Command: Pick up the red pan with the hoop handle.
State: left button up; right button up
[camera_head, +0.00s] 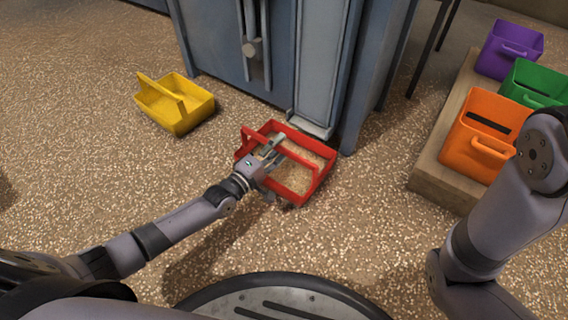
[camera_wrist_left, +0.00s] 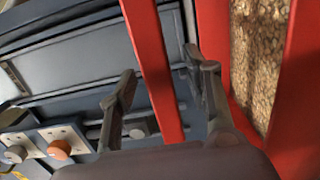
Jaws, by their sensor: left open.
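The red pan (camera_head: 319,179) sits on the speckled floor in front of the blue-grey machine, with brown granular matter showing inside it. Its red hoop handle (camera_head: 256,135) stands up over the pan's left part. My left gripper (camera_head: 273,149) is at this handle, open. In the left wrist view the handle bar (camera_wrist_left: 153,70) runs between the two fingers of my left gripper (camera_wrist_left: 162,80), with visible gaps beside it. The pan's red wall (camera_wrist_left: 300,85) shows at the right there. My right arm is at the right of the head view, but its gripper is out of view.
The blue-grey machine (camera_head: 240,45) stands just behind the red pan. A yellow pan (camera_head: 183,122) with a handle lies to the left. Orange (camera_head: 478,140), green (camera_head: 535,85) and purple (camera_head: 510,48) bins stand on a low wooden platform (camera_head: 432,170) at right.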

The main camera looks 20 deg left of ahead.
pick_arm(q)
grip_shut()
dwell(0.5)
dwell(0.4)
jog(key=shift+r, duration=0.2)
